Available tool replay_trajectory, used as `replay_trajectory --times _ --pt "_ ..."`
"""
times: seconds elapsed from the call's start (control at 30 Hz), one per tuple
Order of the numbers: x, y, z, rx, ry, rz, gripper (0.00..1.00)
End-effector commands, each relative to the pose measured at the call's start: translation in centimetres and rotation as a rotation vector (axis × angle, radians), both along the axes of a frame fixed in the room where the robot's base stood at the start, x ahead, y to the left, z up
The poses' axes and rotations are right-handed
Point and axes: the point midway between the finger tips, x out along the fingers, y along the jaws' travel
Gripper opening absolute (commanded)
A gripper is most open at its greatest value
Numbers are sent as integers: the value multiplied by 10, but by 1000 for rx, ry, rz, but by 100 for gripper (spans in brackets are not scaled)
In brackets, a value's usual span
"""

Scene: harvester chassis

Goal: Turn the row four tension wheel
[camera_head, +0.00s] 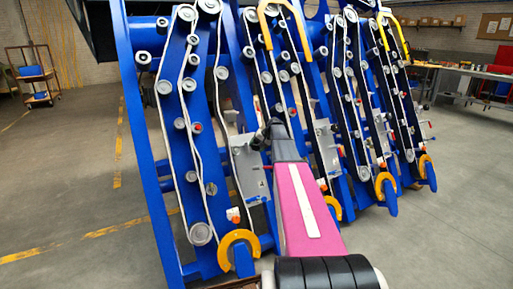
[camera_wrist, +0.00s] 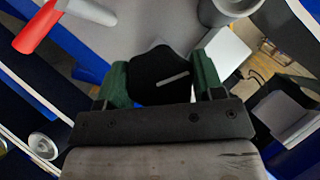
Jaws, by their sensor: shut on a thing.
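In the wrist view a black wheel (camera_wrist: 150,88) with a pale slanted line on its face sits between the two green fingers of my gripper (camera_wrist: 160,74). The fingers press on it from both sides, so my gripper is shut on it. Behind it is a grey plate (camera_wrist: 130,28). In the head view my arm reaches to a grey plate (camera_head: 246,166) on the blue harvester chassis (camera_head: 142,150); my arm hides the wheel and most of my gripper there. No row number is readable.
A red handle (camera_wrist: 38,28) is close at the upper left of the wrist view, and a grey cylinder (camera_wrist: 222,10) at the top. Belts and rollers (camera_head: 200,233) run along the chassis. Orange hooks (camera_head: 238,246) stick out low in front. The floor at right is clear.

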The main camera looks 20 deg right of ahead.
Motion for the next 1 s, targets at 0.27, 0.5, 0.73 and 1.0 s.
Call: replay_trajectory --times 0.27,0.5,0.73,1.0 --pt "0 0 0 183 37 -107 38" --pt "-1 -1 0 280 56 -166 38" --pt "0 0 0 322 63 -190 38" --pt "0 0 0 329 64 -195 38"
